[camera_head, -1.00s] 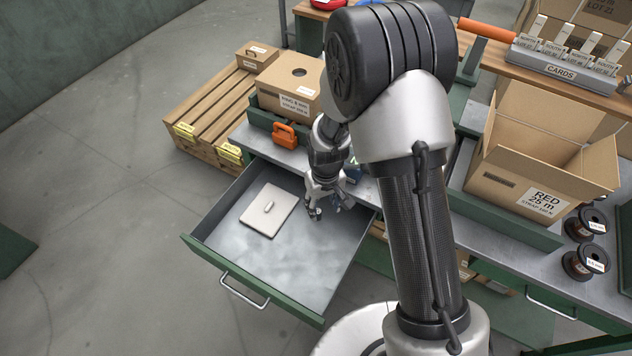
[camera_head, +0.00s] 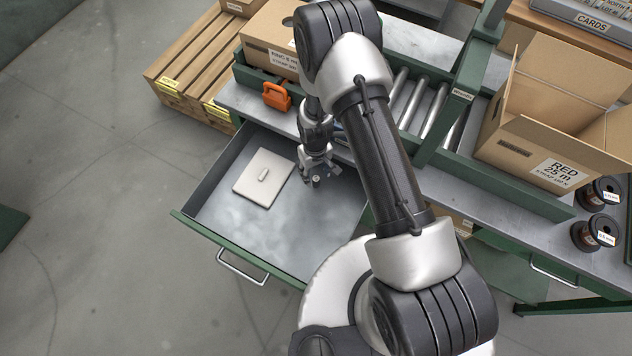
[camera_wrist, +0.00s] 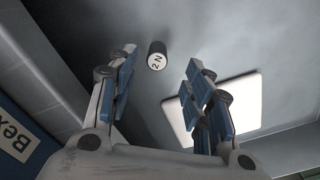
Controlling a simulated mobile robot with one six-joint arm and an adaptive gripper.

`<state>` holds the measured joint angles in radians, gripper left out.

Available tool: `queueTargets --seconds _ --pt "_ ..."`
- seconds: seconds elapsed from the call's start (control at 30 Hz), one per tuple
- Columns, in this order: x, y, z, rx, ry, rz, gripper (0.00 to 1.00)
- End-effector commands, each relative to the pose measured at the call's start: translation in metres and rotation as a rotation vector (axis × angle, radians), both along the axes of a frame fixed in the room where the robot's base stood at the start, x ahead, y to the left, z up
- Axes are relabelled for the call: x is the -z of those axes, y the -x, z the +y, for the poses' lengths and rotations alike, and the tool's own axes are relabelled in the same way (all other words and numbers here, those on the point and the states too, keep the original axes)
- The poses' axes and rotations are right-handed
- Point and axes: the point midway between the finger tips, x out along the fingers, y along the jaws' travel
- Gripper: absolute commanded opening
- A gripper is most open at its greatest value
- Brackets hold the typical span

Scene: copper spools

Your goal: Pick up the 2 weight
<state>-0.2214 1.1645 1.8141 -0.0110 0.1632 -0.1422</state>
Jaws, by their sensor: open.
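The 2 weight (camera_wrist: 157,57) is a small dark cylinder with a white top marked "2 N". In the wrist view it sits in the open drawer, ahead of my gripper (camera_wrist: 160,85) and between the lines of its two fingers, nearer the left one. My gripper is open with blue finger pads and nothing between them. In the head view my gripper (camera_head: 318,180) is over the back right part of the drawer (camera_head: 255,225). I cannot clearly make out the weight there beside the fingers.
A pale flat plate with a small handle (camera_head: 250,190) lies in the drawer's left part; it also shows in the wrist view (camera_wrist: 240,100). The drawer's front is bare. An orange object (camera_head: 276,96) and an open carton (camera_head: 545,125) stand on the bench above.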

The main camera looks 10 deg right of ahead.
Motion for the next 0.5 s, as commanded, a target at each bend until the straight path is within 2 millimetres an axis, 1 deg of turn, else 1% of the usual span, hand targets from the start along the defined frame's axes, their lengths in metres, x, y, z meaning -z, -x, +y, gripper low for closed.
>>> queueTargets --seconds 0.03,0.27,0.37,0.5 --pt "0.006 0.0 0.0 0.0 0.0 0.0 0.46" --pt "0.017 -0.001 -0.001 0.001 0.0 0.0 0.46" --pt "0.03 -0.001 -0.002 0.001 0.0 0.001 0.46" --pt "0.053 -0.002 -0.003 0.001 0.001 0.002 0.46"
